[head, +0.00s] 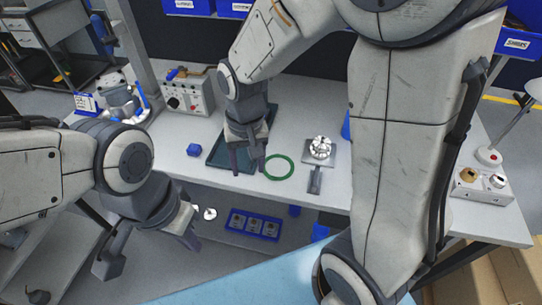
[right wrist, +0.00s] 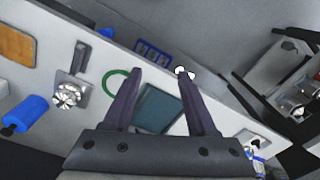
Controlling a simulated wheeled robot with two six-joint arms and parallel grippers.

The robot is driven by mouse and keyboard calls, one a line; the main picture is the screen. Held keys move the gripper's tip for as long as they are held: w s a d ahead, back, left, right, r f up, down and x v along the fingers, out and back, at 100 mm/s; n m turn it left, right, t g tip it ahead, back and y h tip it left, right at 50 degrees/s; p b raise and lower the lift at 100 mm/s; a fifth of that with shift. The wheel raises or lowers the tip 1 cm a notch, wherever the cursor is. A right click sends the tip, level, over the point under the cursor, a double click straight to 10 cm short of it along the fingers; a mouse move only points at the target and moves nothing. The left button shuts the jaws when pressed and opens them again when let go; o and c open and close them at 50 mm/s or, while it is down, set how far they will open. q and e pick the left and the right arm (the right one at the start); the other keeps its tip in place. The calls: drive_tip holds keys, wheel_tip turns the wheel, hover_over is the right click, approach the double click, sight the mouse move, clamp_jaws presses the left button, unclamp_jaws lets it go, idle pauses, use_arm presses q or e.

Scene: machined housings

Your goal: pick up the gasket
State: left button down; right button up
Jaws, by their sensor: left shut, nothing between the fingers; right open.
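The gasket is a thin green ring (head: 291,170) lying flat on the white bench near its front edge. In the right wrist view the ring (right wrist: 106,82) shows left of the left finger. My right gripper (head: 248,166) is open and empty, pointing down above the dark teal tray, just left of the gasket. Its two fingers also frame the right wrist view (right wrist: 161,75), with nothing between them. My left gripper (head: 192,240) is shut and empty, low in front of the bench, left of the gasket.
The teal tray (head: 216,154) lies left of the gasket. A grey plate (head: 315,180) with a silver machined part (head: 320,147) is to its right. A blue bin (head: 238,220) sits below.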

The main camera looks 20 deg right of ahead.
drive_tip(key=w+d+f+m, duration=0.6)
drive_tip(key=w+d+f, duration=0.2)
hover_over(273, 176)
drive_tip(key=f, duration=0.4)
drive_tip(key=shift+s+a+f, duration=0.2)
drive_tip(key=shift+a+f, duration=0.1)
drive_tip(key=shift+w+d+f+p, duration=0.1)
drive_tip(key=shift+f+p, duration=0.1)
drive_tip(key=shift+f, duration=0.75)
drive_tip(key=shift+w+d+f+p, duration=0.1)
drive_tip(key=shift+d+f+p, duration=0.1)
drive_tip(key=shift+f, duration=0.75)
drive_tip(key=shift+d+f+p, duration=0.1)
drive_tip(key=shift+f+p, duration=0.1)
drive_tip(key=shift+f, duration=0.75)
clamp_jaws()
